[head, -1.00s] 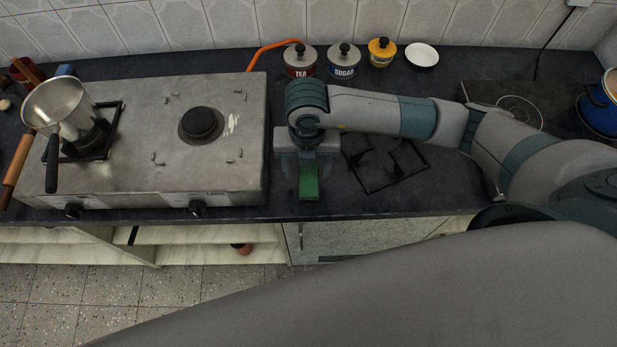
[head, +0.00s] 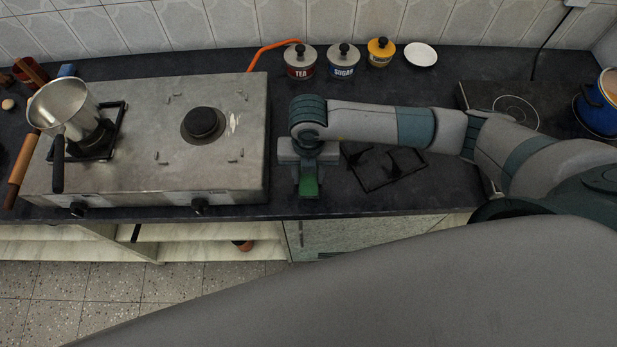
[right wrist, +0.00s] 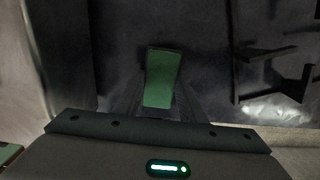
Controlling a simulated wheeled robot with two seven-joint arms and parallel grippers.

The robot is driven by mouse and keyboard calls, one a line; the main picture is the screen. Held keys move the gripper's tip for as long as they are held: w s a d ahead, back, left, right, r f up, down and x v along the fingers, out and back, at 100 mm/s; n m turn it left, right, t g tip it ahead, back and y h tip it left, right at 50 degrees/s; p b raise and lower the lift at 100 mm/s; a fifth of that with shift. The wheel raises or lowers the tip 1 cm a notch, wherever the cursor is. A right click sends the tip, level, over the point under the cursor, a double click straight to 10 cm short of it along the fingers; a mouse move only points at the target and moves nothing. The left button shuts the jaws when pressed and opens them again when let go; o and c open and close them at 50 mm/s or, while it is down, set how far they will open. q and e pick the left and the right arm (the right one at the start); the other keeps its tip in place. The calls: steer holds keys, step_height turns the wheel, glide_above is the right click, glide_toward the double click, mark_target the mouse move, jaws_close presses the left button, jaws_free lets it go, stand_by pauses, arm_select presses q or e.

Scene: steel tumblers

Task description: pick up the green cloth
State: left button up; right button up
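The green cloth (head: 309,188) is a small flat green strip near the counter's front edge, just right of the stove. In the right wrist view the cloth (right wrist: 162,78) lies in the middle, between my fingers. My right gripper (head: 308,182) points down over the cloth and hides its far part in the head view. Its dark fingers stand one on each side of the cloth, seemingly open; whether they touch it is hard to see. My left gripper is not in view.
The steel stove (head: 150,150) with a pot (head: 64,108) stands close on the left. A black pan support (head: 385,168) lies just right of my gripper. Tea (head: 300,63), sugar (head: 343,63) and yellow (head: 381,52) canisters and a white dish (head: 420,54) stand at the back.

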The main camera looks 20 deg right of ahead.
mark_target(308, 177)
steer(key=shift+r, duration=0.15)
steer(key=shift+c, duration=0.5)
steer(key=shift+r+b, duration=0.45)
steer(key=shift+r, duration=0.1)
step_height(308, 177, up, 2)
steer(key=shift+r+b, duration=0.25)
steer(key=shift+b, duration=0.4)
steer(key=s+d+r+b, duration=0.3)
steer(key=d+r, duration=0.4)
steer(key=d, duration=0.4)
steer(key=shift+s+b, duration=0.3)
steer(key=shift+b, duration=0.1)
steer(key=shift+d, duration=0.1)
